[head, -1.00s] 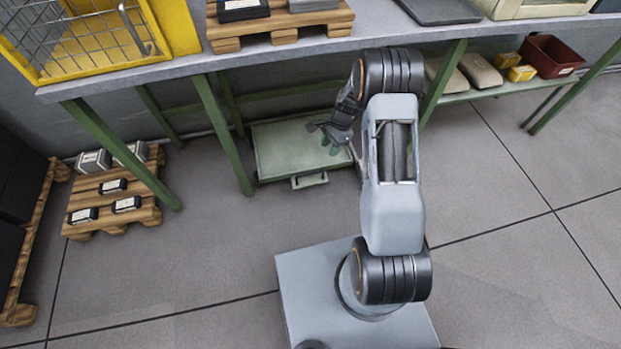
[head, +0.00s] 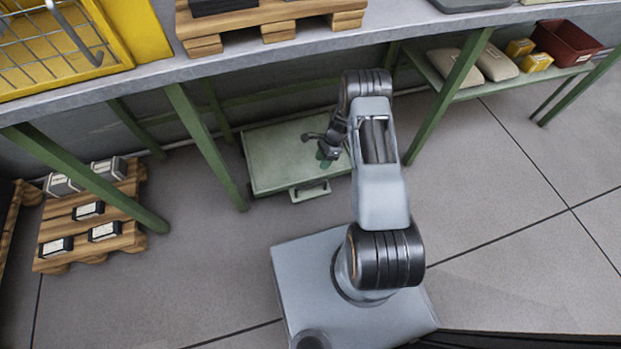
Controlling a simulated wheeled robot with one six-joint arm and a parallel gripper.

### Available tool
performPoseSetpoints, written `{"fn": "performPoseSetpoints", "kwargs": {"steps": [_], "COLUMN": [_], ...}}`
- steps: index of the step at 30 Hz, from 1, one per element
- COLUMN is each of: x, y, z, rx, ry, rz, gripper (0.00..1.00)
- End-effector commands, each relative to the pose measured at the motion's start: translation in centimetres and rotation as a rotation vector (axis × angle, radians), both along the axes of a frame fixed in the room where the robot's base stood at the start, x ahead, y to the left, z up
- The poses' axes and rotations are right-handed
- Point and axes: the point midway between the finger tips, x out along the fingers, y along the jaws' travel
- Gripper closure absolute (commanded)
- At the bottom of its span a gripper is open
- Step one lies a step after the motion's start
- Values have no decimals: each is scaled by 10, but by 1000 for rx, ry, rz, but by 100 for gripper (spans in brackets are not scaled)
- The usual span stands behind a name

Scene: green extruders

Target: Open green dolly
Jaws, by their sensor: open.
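The green dolly (head: 285,148) is a low, flat, pale green box on the floor under the workbench, between the green table legs. A light handle (head: 310,191) sticks out from its front side, facing my base. My gripper (head: 318,150) is open and empty above the right part of the dolly's top. It is up from the handle in the picture, and I cannot tell whether it touches the top. The arm link hides the dolly's right edge.
The grey workbench top (head: 150,72) overhangs the dolly. Green legs (head: 205,145) stand close on its left. A wooden pallet (head: 75,232) with small boxes lies at the left. A low shelf (head: 500,88) with bags and a red bin (head: 566,46) is at the right. The floor in front is clear.

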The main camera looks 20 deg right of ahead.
Motion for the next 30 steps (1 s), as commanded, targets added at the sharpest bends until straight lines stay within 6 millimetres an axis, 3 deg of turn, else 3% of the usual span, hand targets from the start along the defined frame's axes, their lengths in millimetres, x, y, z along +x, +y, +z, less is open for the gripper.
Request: {"fn": "performPoseSetpoints", "kwargs": {"steps": [6, 15, 21, 30], "x": [-9, -17, -20, -22], "y": [21, 40, 47, 49], "z": [-43, -88, -104, -110], "rx": [1, 1, 0, 1], "ry": [4, 2, 0, 1], "rz": [11, 9, 7, 6], "gripper": [58, 58, 58, 58]}}
